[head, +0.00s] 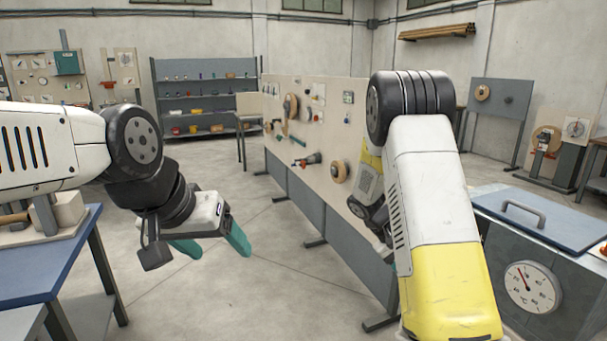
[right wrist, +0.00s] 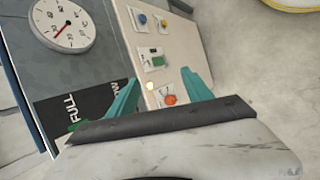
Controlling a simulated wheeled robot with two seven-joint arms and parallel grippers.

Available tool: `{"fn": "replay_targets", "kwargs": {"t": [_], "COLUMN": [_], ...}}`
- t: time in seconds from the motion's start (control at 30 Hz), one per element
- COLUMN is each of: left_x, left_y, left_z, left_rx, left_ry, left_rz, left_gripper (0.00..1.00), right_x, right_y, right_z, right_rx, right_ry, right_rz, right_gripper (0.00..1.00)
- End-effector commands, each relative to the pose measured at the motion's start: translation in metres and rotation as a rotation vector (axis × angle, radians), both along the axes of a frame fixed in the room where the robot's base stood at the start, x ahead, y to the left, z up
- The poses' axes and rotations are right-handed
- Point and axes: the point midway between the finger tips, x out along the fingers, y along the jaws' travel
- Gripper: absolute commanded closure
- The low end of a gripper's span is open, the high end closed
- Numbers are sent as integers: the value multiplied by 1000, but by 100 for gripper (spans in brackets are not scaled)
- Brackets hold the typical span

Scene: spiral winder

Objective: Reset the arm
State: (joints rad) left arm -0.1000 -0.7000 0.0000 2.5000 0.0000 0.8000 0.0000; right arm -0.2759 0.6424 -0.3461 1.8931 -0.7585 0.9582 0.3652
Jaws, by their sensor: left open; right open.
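My left arm (head: 60,150) comes in from the left. Its gripper (head: 212,246) has two teal fingers spread apart, open and empty, over bare floor to the right of the blue-topped table. My right arm (head: 435,190), white and yellow, rises large in front of the pegboard panel, and its gripper cannot be made out in the head view. In the right wrist view the right gripper (right wrist: 160,90) has its teal fingers apart with nothing held between them. Beyond the fingers is a pale control panel (right wrist: 150,40) with several buttons; I cannot tell whether they touch it.
A pegboard panel (head: 320,110) with tools stands behind my right arm. A cabinet with a blue lid (head: 550,215) and a round gauge (head: 532,287) is at the right. A blue-topped table (head: 50,270) is at lower left. Open floor (head: 240,300) lies between.

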Motion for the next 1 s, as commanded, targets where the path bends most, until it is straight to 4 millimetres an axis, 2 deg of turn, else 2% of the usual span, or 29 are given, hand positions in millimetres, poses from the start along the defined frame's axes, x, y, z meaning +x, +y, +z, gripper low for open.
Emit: {"fn": "replay_targets", "kwargs": {"t": [0.03,0.2,0.37,0.6,0.8,1.0], "left_x": [0,0,0,0,0,0], "left_y": [0,0,0,0,0,0], "left_z": [0,0,0,0,0,0], "left_rx": [0,0,0,0,0,0], "left_ry": [0,0,0,0,0,0], "left_rz": [0,0,0,0,0,0], "left_gripper": [28,28,28,28,28,28], "right_x": [-9,-41,-75,-133,-181,-208], "right_y": [8,38,67,109,139,156], "right_z": [19,71,118,179,214,227], "right_rx": [65,264,436,654,783,844], "right_ry": [-39,-151,-265,-452,-604,-692], "right_rz": [-22,-62,-72,-46,0,33], "right_gripper": [41,41,41,41,41,41]}}
